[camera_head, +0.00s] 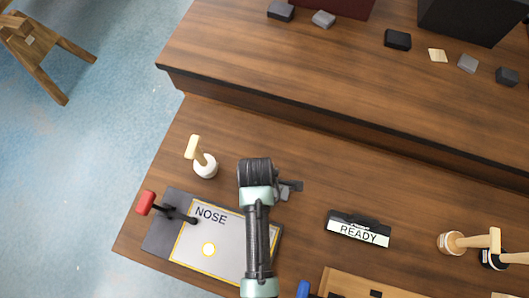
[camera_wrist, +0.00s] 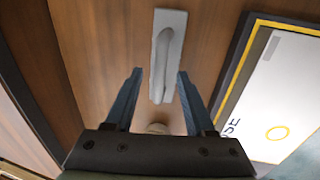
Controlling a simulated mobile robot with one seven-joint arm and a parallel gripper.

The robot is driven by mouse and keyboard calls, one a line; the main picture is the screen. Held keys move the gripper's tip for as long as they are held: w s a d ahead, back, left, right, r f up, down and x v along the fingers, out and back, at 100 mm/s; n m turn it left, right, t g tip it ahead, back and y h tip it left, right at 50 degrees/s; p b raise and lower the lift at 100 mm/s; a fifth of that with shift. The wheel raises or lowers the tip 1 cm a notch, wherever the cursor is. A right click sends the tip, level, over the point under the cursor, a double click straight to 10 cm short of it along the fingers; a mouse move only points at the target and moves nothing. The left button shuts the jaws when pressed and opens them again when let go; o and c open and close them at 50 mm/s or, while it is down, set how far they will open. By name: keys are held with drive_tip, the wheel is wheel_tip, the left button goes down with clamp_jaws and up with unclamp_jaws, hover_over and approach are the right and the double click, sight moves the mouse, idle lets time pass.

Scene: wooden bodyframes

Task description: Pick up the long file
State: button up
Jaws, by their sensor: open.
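A long pale grey flat piece with a raised bar along it, which looks like the long file (camera_wrist: 165,55), lies on the wooden bench in the wrist view. It is beyond and between my fingertips. My gripper (camera_wrist: 157,75) is open and empty, with one dark finger on each side of the file's line. I cannot tell its height above the file. In the head view my arm and gripper (camera_head: 290,188) stand over the bench, and I cannot make out the file there.
A NOSE board (camera_head: 226,245) with a red-handled clamp (camera_head: 147,203) lies at the front left. A white-based wooden-handled tool (camera_head: 205,166) stands behind it. A READY sign (camera_head: 359,229) and wooden-handled tools (camera_head: 468,241) are to the right. A raised step (camera_head: 330,115) runs behind.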

drive_tip(key=shift+w+d+f, duration=0.1)
drive_tip(key=shift+w+f, duration=0.05)
drive_tip(key=shift+f, duration=0.5)
drive_tip(key=shift+w+f, duration=0.1)
drive_tip(key=shift+f, duration=0.5)
clamp_jaws()
idle(0.5)
